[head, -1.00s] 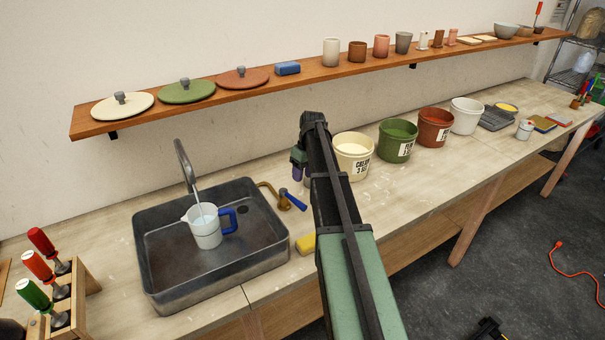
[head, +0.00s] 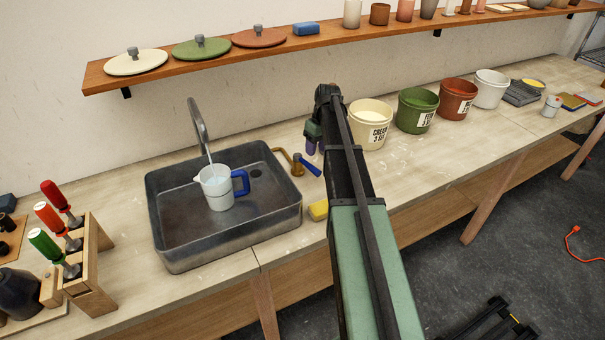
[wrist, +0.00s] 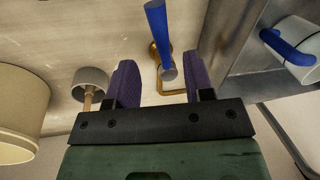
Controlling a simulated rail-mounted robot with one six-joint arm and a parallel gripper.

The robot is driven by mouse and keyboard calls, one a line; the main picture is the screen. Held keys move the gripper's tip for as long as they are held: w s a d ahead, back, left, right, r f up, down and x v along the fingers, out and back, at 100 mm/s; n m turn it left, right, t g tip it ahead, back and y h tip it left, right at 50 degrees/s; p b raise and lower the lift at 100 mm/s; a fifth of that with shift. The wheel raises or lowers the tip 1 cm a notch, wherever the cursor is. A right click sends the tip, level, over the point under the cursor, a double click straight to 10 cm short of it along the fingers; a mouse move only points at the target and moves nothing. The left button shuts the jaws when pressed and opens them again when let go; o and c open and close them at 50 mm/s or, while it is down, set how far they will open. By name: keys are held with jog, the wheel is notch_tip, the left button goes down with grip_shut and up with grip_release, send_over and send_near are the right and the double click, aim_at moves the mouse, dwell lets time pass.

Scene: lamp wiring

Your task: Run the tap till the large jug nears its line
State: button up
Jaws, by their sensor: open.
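The white large jug (head: 216,190) with a blue handle stands upright in the sink under the tap (head: 199,128). A thin stream runs from the spout into it. Water shows inside, but I cannot read its level against a line. The jug also shows at the upper right of the wrist view (wrist: 302,65). The tap's blue lever (head: 307,165) sits on a brass fitting right of the sink. My gripper (wrist: 158,88) has its purple fingers apart, with the lever (wrist: 158,30) and brass fitting ahead of the gap between them. Nothing is held.
Cream (head: 370,135), green and red-brown buckets stand to the right. A screwdriver rack (head: 95,270) is at the left. A shelf runs above.

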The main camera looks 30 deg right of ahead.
aim_at(313, 167)
jog(key=f+b, duration=0.1)
jog(key=f, duration=0.1)
jog(key=a+f+b, duration=0.1)
jog(key=f+b, duration=0.3)
jog(key=f, duration=0.1)
jog(key=shift+s+a+f, duration=0.1)
jog(key=shift+s+a, duration=0.05)
grip_shut()
